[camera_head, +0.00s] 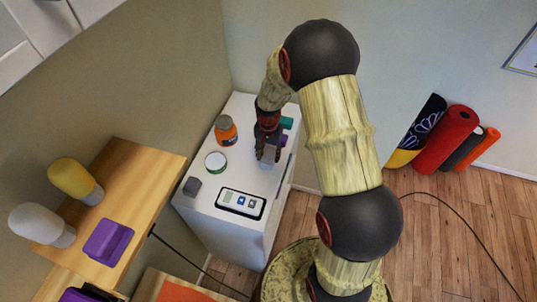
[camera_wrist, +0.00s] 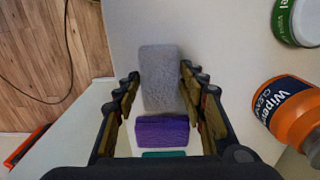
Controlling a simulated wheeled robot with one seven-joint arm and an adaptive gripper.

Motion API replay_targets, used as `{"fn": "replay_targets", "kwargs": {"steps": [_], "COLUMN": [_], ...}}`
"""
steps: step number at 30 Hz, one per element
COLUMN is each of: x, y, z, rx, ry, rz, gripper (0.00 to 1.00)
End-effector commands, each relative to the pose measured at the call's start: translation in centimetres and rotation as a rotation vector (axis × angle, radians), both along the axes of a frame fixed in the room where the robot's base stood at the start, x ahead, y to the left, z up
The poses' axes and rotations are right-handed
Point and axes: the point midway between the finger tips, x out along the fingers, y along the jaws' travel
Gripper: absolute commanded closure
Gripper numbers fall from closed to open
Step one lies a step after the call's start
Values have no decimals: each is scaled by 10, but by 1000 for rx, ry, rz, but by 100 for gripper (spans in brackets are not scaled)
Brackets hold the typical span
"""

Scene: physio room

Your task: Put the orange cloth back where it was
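A flat orange patch (camera_head: 183,291), possibly the orange cloth, lies on a wooden surface at the bottom edge of the head view, partly cut off. My gripper (camera_head: 268,158) points down over the white cabinet top (camera_head: 240,107). In the wrist view its fingers (camera_wrist: 160,75) are spread, with no orange cloth between them. A grey block-like piece (camera_wrist: 160,85) lies below and between the fingertips. A purple piece (camera_wrist: 160,132) and a teal piece (camera_wrist: 163,154) follow it in a row. Whether the fingers touch any of these is unclear.
An orange wipes bottle (camera_head: 226,131), a green-rimmed round tin (camera_head: 215,162), a dark grey cube (camera_head: 192,187) and a white device (camera_head: 241,203) share the cabinet top. A wooden shelf (camera_head: 150,165) stands left. A red-orange object (camera_wrist: 24,146) shows beyond the cabinet edge.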

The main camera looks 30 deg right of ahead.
Motion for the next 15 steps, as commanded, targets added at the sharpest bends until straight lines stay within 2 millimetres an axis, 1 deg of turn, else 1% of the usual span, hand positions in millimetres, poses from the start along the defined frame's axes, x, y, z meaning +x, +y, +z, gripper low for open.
{"fn": "replay_targets", "kwargs": {"steps": [1, 7, 15], "x": [0, 0, 0], "y": [0, 0, 0], "z": [0, 0, 1], "rx": [0, 0, 0], "ry": [1, 1, 1], "rz": [0, 0, 0], "gripper": [54, 43, 43]}}
